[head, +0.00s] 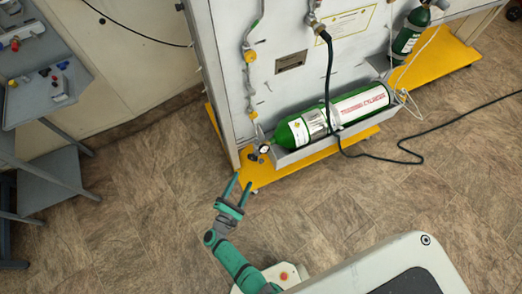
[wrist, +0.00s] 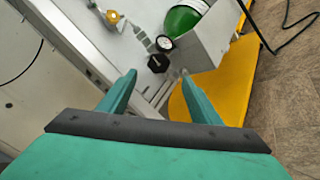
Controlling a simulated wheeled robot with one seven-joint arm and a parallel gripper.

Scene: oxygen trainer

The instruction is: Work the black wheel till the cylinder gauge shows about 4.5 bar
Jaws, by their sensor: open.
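The black wheel (wrist: 158,63) shows in the wrist view beyond my fingertips, slightly left of the gauge. The cylinder gauge (wrist: 165,43) is a small round white dial with a dark rim; it also shows in the head view (head: 264,149), but its reading is too small to make out. The green and white cylinder (head: 335,115) lies on its side in a grey tray, its valve end toward the gauge. My gripper (head: 241,183) is open and empty, short of the wheel and apart from it. In the wrist view its two teal fingers (wrist: 158,82) reach toward the wheel.
A yellow base plate (head: 262,176) juts out below the panel (head: 225,75). A black hose (head: 329,85) hangs down and runs over the floor at right. A second green cylinder (head: 408,35) stands further right. A grey trolley (head: 45,95) is at left.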

